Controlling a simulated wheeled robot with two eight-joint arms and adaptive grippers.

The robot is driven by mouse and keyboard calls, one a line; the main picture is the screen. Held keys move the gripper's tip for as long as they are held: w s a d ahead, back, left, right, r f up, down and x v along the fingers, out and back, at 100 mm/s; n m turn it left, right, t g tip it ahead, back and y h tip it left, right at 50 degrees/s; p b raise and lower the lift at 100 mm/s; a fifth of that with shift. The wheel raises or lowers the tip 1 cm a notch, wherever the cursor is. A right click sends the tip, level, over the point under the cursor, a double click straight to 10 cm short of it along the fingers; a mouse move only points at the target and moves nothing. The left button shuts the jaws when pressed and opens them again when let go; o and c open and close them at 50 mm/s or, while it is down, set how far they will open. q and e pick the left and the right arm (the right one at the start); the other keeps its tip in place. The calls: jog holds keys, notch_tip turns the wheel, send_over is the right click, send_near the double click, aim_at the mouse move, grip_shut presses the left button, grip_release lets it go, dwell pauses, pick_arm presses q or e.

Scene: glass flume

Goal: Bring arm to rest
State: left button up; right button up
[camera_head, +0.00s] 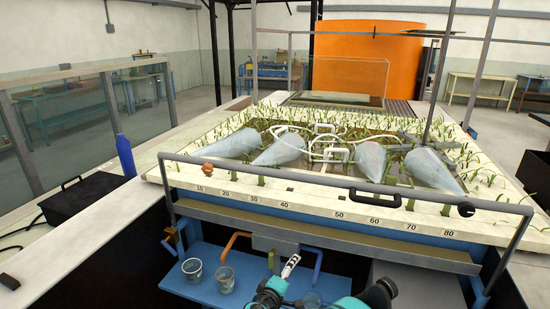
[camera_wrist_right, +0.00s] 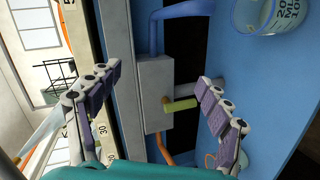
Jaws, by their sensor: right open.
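My right gripper (camera_head: 291,266) is at the bottom middle of the head view, in front of the blue lower panel of the flume. In the right wrist view its two purple-padded fingers (camera_wrist_right: 158,80) are spread wide apart with nothing between the pads. Beyond them is a grey box (camera_wrist_right: 155,95) with a short yellow-green stub (camera_wrist_right: 181,104); I cannot tell how far away it is. The grey box also shows in the head view (camera_head: 275,246), just above the gripper. My left gripper is not in view.
Clear cups (camera_head: 192,269) (camera_head: 226,280) stand on the blue shelf (camera_head: 180,290), left of the gripper; one shows in the wrist view (camera_wrist_right: 262,14). Orange pipe (camera_head: 232,240) and blue pipe (camera_head: 316,262) flank the grey box. A grey rail (camera_head: 300,175) crosses above, before the planted bed.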

jog(key=s+d+r+m+g+y, duration=0.2)
jog(key=s+d+r+m+g, duration=0.3)
jog(key=s+d, duration=0.65)
jog(key=s+d+m+y, duration=0.1)
jog(key=s+m+y, duration=0.3)
jog(key=s, duration=1.4)
jog(key=shift+d+r+m+g, duration=0.35)
jog(key=shift+r+m+g, duration=0.1)
jog(key=shift+m, duration=0.35)
